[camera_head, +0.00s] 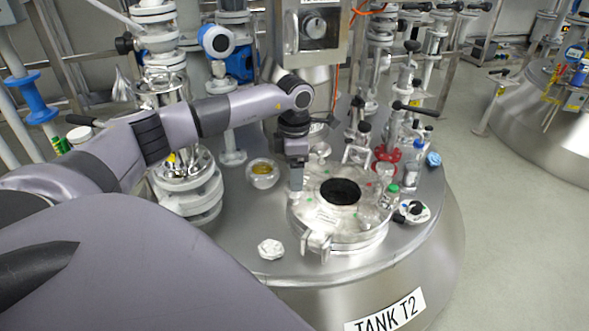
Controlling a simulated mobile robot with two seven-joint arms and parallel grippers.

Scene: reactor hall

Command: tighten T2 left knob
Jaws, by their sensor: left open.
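Tank T2 (388,314) is a steel vessel with its name on the front. A round pale hatch cover (365,222) with a dark round opening (340,192) sits on its top. My left gripper (296,190) points down at the left rim of the hatch, with its jaws open. I cannot tell whether it touches anything there. The left knob cannot be made out; the gripper may hide it. A metal clamp (317,242) shows at the hatch's front edge. My right gripper is not in view.
A white crumpled-looking cap (271,248) and a yellow sight glass (262,172) sit left of the hatch. Red (385,160) and several small fittings crowd its right and back. A glass-and-flange column (185,180) stands at left. Open floor (510,230) lies to the right.

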